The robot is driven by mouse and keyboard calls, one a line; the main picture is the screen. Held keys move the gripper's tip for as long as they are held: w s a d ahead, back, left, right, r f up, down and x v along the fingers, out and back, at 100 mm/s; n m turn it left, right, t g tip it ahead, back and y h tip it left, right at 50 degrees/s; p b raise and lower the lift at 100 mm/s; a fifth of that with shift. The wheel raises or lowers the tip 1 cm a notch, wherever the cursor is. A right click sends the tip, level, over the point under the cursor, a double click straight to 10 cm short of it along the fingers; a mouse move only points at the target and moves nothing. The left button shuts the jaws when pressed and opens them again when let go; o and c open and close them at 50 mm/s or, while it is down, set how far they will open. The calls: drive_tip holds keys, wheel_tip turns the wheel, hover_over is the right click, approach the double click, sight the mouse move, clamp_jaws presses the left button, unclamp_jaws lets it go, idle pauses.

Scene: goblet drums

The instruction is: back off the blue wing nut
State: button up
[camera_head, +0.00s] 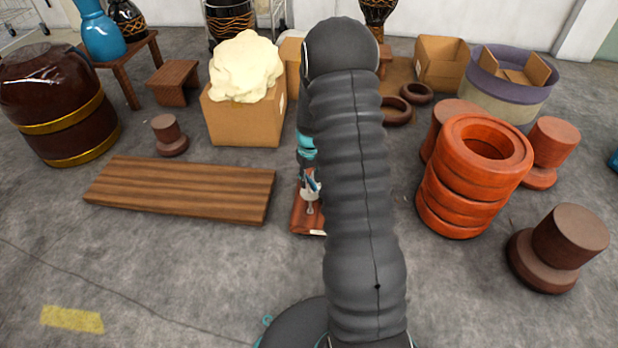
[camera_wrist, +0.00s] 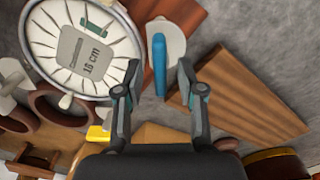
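The blue wing nut (camera_wrist: 159,66) shows in the wrist view as a narrow upright blue bar in front of a pale rounded plate (camera_wrist: 174,42). My gripper (camera_wrist: 158,72) is open, one finger on each side of the nut, with a visible gap to the left and right. Whether the fingertips are level with the nut in depth I cannot tell. In the head view my gripper (camera_head: 310,186) is partly hidden by my arm, over a reddish-brown board (camera_head: 303,218) on the floor. A small blue piece shows there, too small to make out.
A wide wooden plank (camera_head: 180,190) lies left on the floor. Stacked orange rings (camera_head: 465,195) and brown spools (camera_head: 560,245) stand right. A cardboard box (camera_head: 243,118) stands behind. The left foreground floor is clear.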

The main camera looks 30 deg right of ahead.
sight(310, 179)
wheel_tip(310, 179, up, 12)
idle(0.5)
